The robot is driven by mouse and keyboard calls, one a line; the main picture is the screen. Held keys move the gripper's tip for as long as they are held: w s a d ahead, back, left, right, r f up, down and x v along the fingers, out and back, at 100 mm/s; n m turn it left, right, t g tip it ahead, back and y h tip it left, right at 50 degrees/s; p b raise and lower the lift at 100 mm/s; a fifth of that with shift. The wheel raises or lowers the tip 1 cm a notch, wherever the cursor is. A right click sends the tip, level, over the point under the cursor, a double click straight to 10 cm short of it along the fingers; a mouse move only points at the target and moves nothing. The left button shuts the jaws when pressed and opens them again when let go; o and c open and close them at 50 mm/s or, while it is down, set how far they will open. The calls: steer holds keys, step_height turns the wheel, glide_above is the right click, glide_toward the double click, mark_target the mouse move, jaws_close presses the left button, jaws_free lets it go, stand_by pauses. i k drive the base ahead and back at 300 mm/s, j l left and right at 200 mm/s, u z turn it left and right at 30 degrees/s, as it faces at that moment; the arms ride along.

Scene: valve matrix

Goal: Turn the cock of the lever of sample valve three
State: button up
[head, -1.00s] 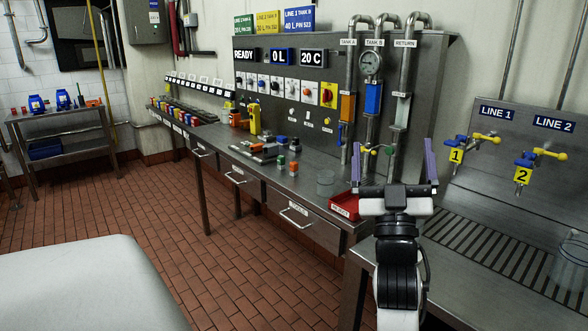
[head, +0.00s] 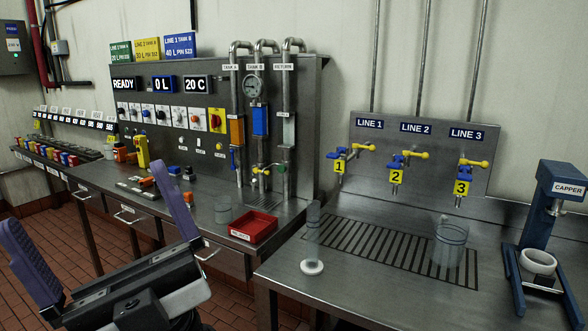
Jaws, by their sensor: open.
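Sample valve three (head: 462,185) is on the steel back panel under the LINE 3 sign (head: 467,134), at the right in the head view. It has a blue body, a yellow tag marked 3, and a yellow lever (head: 475,163) pointing right. A clear beaker (head: 450,243) stands below it on the grate. My gripper (head: 95,225) is at the lower left, with its two purple fingers spread wide apart and nothing between them. It is far left of the valve and touches nothing visible.
Valves one (head: 340,165) and two (head: 398,174) hang left of valve three. A blue capper (head: 545,235) stands at the right. A red tray (head: 253,228) and a white round piece (head: 312,267) lie on the benches. The right bench front is clear.

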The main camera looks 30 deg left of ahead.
mark_target(484, 164)
steer(key=i+l+u, duration=0.2)
steer(key=l, duration=0.45)
steer(key=l+u, duration=0.15)
steer(key=l, duration=0.45)
steer(key=i, duration=1.05)
